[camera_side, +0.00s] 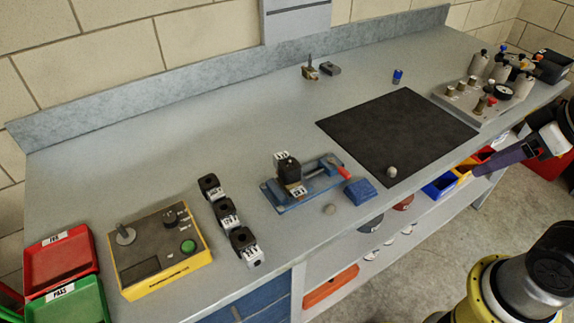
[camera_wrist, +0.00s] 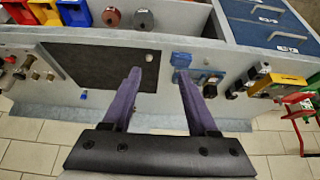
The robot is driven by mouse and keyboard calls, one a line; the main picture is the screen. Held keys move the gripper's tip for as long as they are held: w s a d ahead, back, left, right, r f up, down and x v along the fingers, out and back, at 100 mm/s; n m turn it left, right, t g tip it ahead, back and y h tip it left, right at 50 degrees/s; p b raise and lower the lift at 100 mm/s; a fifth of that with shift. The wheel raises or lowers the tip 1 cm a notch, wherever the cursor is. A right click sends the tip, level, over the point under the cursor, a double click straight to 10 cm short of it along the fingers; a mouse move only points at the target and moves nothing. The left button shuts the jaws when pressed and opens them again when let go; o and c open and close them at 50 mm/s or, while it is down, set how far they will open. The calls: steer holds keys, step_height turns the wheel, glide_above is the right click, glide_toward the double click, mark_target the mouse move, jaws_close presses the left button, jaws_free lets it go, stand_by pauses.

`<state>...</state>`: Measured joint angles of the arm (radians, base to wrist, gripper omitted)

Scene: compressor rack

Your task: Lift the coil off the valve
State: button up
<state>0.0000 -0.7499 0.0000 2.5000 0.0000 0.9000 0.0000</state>
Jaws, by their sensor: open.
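The coil (camera_side: 289,168) is a black block with a white label. It sits on the valve (camera_side: 296,188), whose brass-coloured body is partly hidden below it, in a blue fixture (camera_side: 318,184) with a red-tipped handle. In the wrist view the coil (camera_wrist: 210,90) and the blue fixture (camera_wrist: 213,76) lie just right of the right finger, small and partly covered by it. My gripper (camera_wrist: 160,74) is open, with nothing between its purple fingers. In the side view my gripper (camera_side: 476,172) is at the right edge, beyond the bench front and well away from the coil.
Several loose black coils (camera_side: 226,212) stand left of the fixture, beside a yellow-edged tester (camera_side: 160,251). A blue block (camera_side: 360,191) and a small round knob (camera_side: 329,209) lie close by. A black mat (camera_side: 395,130) is mostly clear. A manifold (camera_side: 480,98) stands at the right.

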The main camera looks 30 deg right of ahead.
steer(key=o, duration=0.5)
steer(key=shift+c, duration=0.2)
